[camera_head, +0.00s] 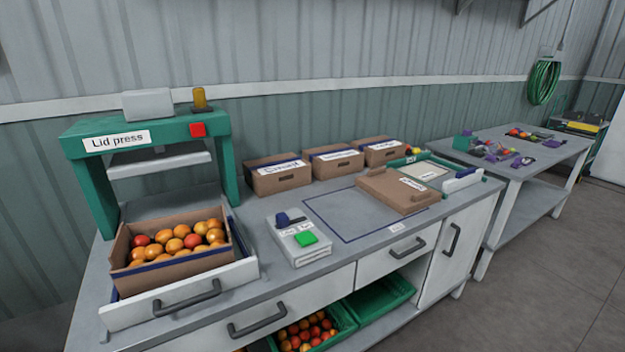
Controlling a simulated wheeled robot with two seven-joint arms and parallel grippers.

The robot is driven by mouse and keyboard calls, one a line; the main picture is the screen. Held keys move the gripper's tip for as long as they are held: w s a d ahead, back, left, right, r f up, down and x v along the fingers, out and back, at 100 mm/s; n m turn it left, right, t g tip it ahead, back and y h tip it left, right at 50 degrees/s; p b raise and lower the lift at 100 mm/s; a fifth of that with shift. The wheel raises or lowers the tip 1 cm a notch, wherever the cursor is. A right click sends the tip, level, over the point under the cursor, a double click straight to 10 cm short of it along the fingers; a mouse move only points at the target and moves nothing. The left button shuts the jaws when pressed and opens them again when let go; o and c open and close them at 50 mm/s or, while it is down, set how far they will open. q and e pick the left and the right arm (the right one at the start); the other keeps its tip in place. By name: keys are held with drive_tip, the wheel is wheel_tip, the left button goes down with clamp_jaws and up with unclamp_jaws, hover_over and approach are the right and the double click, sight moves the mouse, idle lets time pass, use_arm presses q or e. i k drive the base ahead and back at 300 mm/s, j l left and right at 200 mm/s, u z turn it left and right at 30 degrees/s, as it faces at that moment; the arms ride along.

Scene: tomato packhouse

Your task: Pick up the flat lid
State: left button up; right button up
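The flat lid (392,190) is a flat brown cardboard piece with a small white label. It lies on the grey workbench at the right part of a dark blue outlined rectangle (340,208), its right side close to a green-edged panel. Neither my left nor my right gripper is in view.
The green lid press (221,152) stands at the left, with an open cardboard box (190,268) of tomatoes in a white tray before it. A control box (304,249) with a green button sits mid-bench. Three cardboard boxes (283,180) line the back. A second table (535,172) stands right.

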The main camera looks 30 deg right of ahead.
sight(405, 194)
drive_tip(key=l+u, duration=0.25)
drive_tip(key=l, duration=0.2)
drive_tip(key=l+u, duration=0.25)
drive_tip(key=l, duration=0.2)
drive_tip(key=k+l+u, duration=0.15)
drive_tip(key=l+u, duration=0.15)
drive_tip(key=k+l+u, duration=0.1)
drive_tip(key=l+u, duration=0.15)
drive_tip(key=l, duration=0.25)
drive_tip(key=k+l+u, duration=0.25)
drive_tip(key=l, duration=0.15)
drive_tip(key=k+l+u, duration=0.1)
drive_tip(key=l+u, duration=0.15)
drive_tip(key=k+l+u, duration=0.25)
drive_tip(key=l, duration=0.15)
